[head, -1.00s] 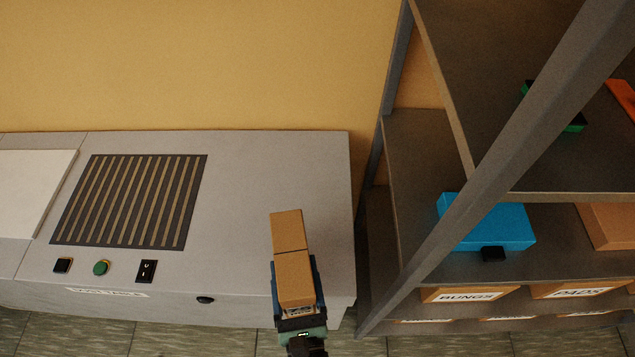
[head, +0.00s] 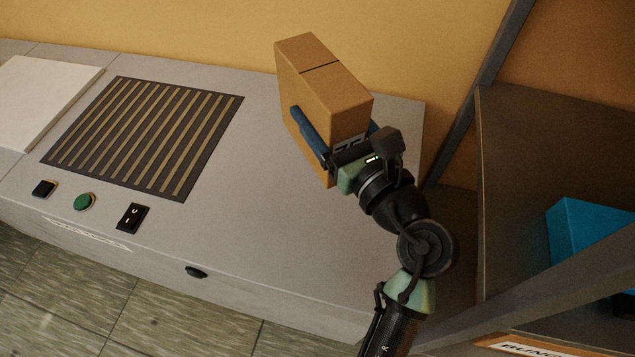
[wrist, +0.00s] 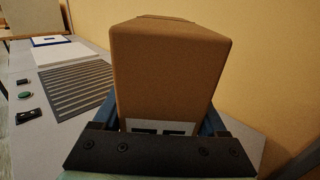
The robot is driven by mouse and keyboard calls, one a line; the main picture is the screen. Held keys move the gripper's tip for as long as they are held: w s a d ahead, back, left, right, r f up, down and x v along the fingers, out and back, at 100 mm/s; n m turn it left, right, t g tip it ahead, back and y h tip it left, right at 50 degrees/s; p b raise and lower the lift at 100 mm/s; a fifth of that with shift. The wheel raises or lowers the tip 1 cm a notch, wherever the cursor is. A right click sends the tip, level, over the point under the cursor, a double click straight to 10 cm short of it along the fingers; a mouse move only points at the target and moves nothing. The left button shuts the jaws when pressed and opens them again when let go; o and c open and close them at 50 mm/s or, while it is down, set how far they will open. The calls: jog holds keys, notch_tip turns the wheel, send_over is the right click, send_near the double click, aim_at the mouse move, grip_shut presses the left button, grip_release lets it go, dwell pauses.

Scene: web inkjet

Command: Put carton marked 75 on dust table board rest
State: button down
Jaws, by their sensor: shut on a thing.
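My gripper (head: 335,122) is shut on a brown carton (head: 318,82), with a blue finger along its side. The carton is held up in front of the wall, tilted in the head view, over the right part of the grey dust table (head: 255,215). In the wrist view the carton (wrist: 168,70) fills the middle. A white label with dark marks shows at its lower edge, mostly hidden by the gripper, so its number cannot be read. A white flat slab (head: 40,95) lies on the table's left end; I cannot tell whether it is the board rest.
A dark slotted grille (head: 145,140) lies in the tabletop, with a black button, a green button (head: 84,202) and a switch in front. Shelving with a blue box (head: 590,240) stands at the right. The tabletop between grille and carton is clear.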

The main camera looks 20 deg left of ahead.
jog(key=shift+w+a+b, duration=0.15)
jog(key=shift+a+b, duration=0.4)
jog(key=shift+b, duration=0.1)
jog(key=shift+a+f, duration=0.1)
jog(key=shift+f, duration=0.15)
notch_tip(320, 180, down, 9)
jog(key=shift+f+b, duration=0.1)
jog(key=shift+b, duration=0.9)
jog(key=shift+f, duration=0.2)
grip_release()
jog(key=shift+r, duration=0.1)
